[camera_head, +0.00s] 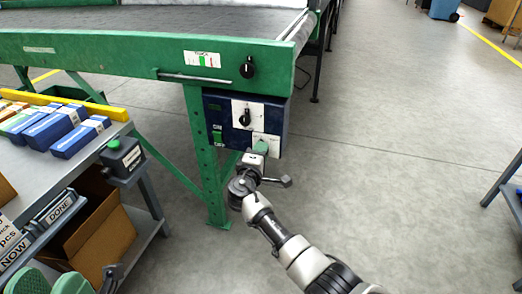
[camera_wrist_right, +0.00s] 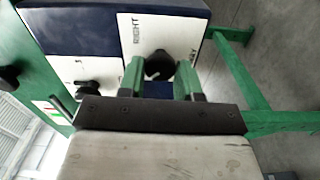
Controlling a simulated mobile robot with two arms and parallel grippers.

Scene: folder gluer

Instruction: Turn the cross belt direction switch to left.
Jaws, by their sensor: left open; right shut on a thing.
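The cross belt direction switch appears to be the black knob (camera_wrist_right: 158,64) on a white plate with "RIGHT" printed beside it; the other lettering is partly hidden. In the right wrist view my right gripper (camera_wrist_right: 160,75) has its green fingers on either side of this knob, shut on it. A white pointer mark shows on the knob. In the head view the right gripper (camera_head: 262,147) is at the lower right of the dark blue control box (camera_head: 277,115) and hides the knob. My left gripper (camera_head: 48,284) is open and empty at the bottom left, its green fingers apart.
Another black knob (camera_head: 244,117) sits on a white plate higher on the box. A further knob (camera_head: 248,68) is on the green machine frame (camera_head: 120,53) above. A side table (camera_head: 95,155) with blue boxes (camera_head: 80,138) stands left.

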